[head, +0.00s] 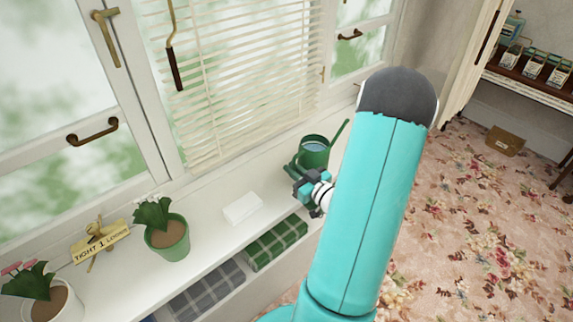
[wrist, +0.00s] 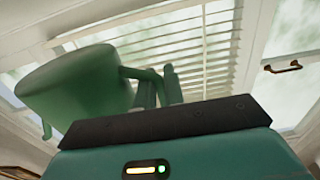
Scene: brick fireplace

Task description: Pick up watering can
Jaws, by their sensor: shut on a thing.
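The green watering can (head: 316,156) is at the right part of the white window sill in the head view, upright, with its spout pointing up to the right. The inside looks pale blue. My gripper (head: 303,180) is at its near left side, shut on the can's handle. In the wrist view the can's green body (wrist: 65,95) fills the left side, and its handle (wrist: 145,80) runs to my gripper (wrist: 165,97). I cannot tell whether the can's base touches the sill.
On the sill (head: 205,210) are a white box (head: 242,208), a green potted plant (head: 167,243), a yellow sign (head: 100,243) and a white potted plant (head: 48,298). Folded plaid cloths (head: 275,245) lie on the shelf below. Window and blinds (head: 240,80) stand behind. Floral carpet (head: 470,230) is open at right.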

